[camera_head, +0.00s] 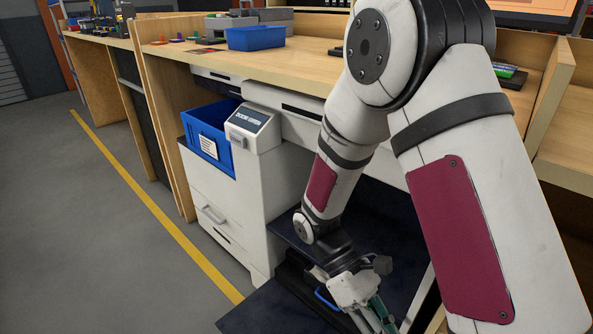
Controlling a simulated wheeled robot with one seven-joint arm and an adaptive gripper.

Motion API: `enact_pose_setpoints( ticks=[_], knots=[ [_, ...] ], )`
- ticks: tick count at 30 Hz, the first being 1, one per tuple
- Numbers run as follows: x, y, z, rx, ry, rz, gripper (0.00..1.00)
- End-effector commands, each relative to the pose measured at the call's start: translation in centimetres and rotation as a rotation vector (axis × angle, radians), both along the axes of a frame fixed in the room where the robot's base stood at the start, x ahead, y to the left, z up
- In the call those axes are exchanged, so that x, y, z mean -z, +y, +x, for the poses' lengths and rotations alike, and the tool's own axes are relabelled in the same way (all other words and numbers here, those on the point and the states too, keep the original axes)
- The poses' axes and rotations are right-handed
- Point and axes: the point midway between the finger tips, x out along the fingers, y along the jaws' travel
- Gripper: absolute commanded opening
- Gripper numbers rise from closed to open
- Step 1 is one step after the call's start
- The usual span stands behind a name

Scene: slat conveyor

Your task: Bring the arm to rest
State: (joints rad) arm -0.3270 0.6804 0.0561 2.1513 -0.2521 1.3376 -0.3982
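My arm comes in from the upper right, bends, and hangs down in front of the wooden workbench (318,70). My gripper (374,320) is at the bottom of the view, low beside the white cabinet and over a dark surface. Its fingers point down, and the bottom edge of the view partly cuts them off. I cannot tell whether they are open or shut, or whether they hold anything. A small blue curved piece (325,300) shows just left of the gripper; I cannot tell whether they touch.
A white cabinet (225,215) holds a blue bin (196,130) and a grey labelled box (252,128). Another blue bin (256,38) stands on the bench. Dark flat panels (272,312) lie under the gripper. The floor left of the yellow line (150,203) is clear.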

Motion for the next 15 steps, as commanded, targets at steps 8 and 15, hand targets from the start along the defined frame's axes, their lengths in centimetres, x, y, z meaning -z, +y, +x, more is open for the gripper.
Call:
enact_pose_setpoints(
  ticks=[8, 15],
  knots=[
    [-4.2, -0.5, 0.0, 0.099, -0.138, 0.01, 0.18],
    [-9.9, -1.5, -1.2, 0.265, -0.352, 0.02, 0.18]
  ],
)
